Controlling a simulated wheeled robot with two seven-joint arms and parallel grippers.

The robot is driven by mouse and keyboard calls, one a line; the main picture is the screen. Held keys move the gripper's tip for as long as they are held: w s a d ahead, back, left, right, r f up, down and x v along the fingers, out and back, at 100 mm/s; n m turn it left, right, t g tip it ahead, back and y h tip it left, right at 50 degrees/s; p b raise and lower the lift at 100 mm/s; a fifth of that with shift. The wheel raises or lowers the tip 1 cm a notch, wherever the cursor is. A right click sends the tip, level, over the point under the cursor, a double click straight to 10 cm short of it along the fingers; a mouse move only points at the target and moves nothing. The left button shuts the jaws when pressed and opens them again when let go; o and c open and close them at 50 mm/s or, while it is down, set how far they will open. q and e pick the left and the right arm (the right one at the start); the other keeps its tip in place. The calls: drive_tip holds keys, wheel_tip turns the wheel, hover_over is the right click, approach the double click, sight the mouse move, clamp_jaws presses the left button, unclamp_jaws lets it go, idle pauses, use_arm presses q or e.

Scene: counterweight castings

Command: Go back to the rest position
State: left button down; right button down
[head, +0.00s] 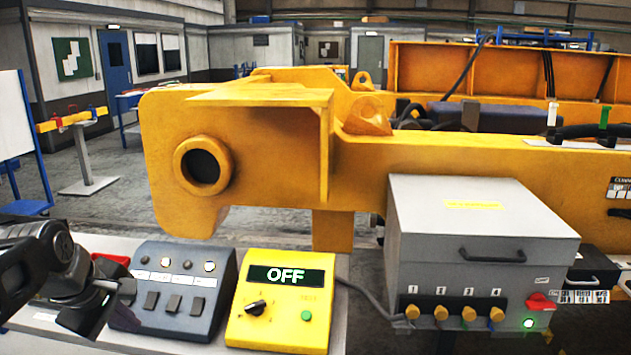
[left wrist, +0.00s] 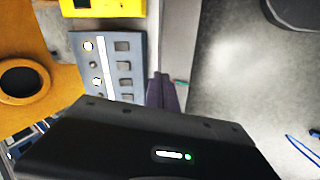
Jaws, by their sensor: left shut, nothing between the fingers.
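My left gripper (head: 122,290) comes in from the left in the head view, low over the near bench, beside the left end of the dark grey switch box. In the left wrist view its fingers (left wrist: 162,92) are together with nothing between them. The dark grey switch box (head: 170,285) has several rocker switches and round lamps. It also shows in the left wrist view (left wrist: 108,62), close beside the fingers; I cannot tell if they touch it. My right gripper is not in view.
A yellow control box (head: 285,330) reading "OFF" stands right of the switch box. A grey cabinet (head: 480,240) with orange knobs and a lit green lamp stands further right. A large yellow casting (head: 260,120) stands behind. A red tray (head: 110,259) lies behind my gripper.

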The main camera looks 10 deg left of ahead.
use_arm(q)
drive_tip(key=w+d+f+m+t+h, duration=0.1)
drive_tip(key=w+d+f+m, duration=0.25)
drive_tip(key=f, duration=0.25)
drive_tip(key=w+d+f+m+t, duration=0.1)
drive_tip(key=w+d+f+m, duration=0.15)
drive_tip(key=w+f, duration=0.3)
drive_tip(key=s+d+f+m+h, duration=0.1)
drive_tip(key=d+f+m, duration=0.1)
drive_tip(key=d+f, duration=0.45)
drive_tip(key=s+d+f+m, duration=0.1)
drive_tip(key=d+f+m, duration=0.2)
drive_tip(key=f, duration=0.6)
drive_tip(key=s+d+f+m+g+h, duration=0.1)
drive_tip(key=s+d+f+g, duration=0.1)
drive_tip(key=s+d+f, duration=0.3)
drive_tip(key=s+d+f+m+g, duration=0.1)
drive_tip(key=s+d+f+g, duration=0.1)
drive_tip(key=s+d+f, duration=0.3)
drive_tip(key=s+d+f+m+g+h, duration=0.1)
drive_tip(key=s+d+f+g, duration=0.2)
drive_tip(key=s+d+f, duration=0.3)
drive_tip(key=s+f, duration=0.5)
drive_tip(key=s, duration=0.4)
drive_tip(key=shift+f+h, duration=0.25)
drive_tip(key=shift+h, duration=0.05)
drive_tip(key=shift+s, duration=0.1)
